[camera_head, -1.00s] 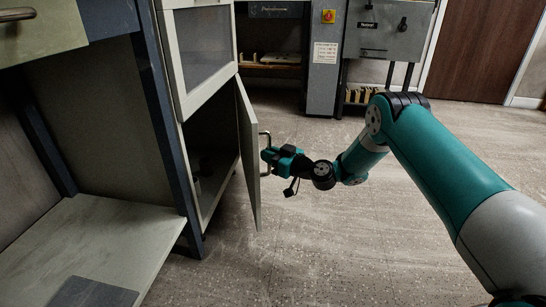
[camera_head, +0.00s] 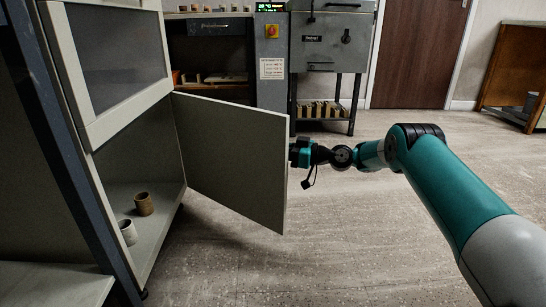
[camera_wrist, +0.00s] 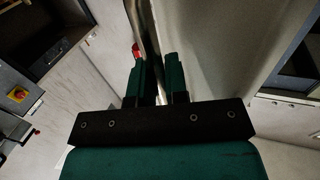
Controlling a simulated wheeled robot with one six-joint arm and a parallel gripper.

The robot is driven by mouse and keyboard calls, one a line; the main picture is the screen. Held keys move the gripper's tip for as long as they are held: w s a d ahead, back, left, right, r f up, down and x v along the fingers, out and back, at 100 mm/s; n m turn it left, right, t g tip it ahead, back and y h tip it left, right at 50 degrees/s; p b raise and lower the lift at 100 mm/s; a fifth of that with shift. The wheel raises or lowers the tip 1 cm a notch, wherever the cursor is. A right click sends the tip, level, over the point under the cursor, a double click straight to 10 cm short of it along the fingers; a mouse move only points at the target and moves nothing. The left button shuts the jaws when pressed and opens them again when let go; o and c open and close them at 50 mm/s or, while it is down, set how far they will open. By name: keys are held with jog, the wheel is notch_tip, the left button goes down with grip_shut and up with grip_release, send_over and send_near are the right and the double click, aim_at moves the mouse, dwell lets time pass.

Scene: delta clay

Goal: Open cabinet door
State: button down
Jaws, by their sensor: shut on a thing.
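The grey cabinet door (camera_head: 235,160) stands wide open, swung out to the right from its left hinge side. Its inner face shows in the head view. The cabinet's lower compartment (camera_head: 160,235) is exposed. My gripper (camera_wrist: 161,72) is at the door's free edge, on its outer side; it also shows in the head view (camera_head: 299,153), with its fingertips hidden behind the door. The door's handle is hidden there too. In the wrist view both fingers sit close together beside the pale door panel (camera_wrist: 215,45), shut on the handle, which is hard to make out between them.
A brown cup (camera_head: 143,203) and a pale cup (camera_head: 128,232) stand in the compartment. A glazed upper door (camera_head: 110,55) is above it. A grey machine (camera_head: 332,42) and an open-fronted oven unit (camera_head: 212,60) stand behind. The floor (camera_head: 350,240) right of the door is clear.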

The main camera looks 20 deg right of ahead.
jog(key=shift+w+d, duration=0.1)
jog(key=shift+d, duration=0.35)
jog(key=c, duration=1.2)
grip_release()
jog(key=shift+o, duration=0.3)
jog(key=shift+a, duration=0.25)
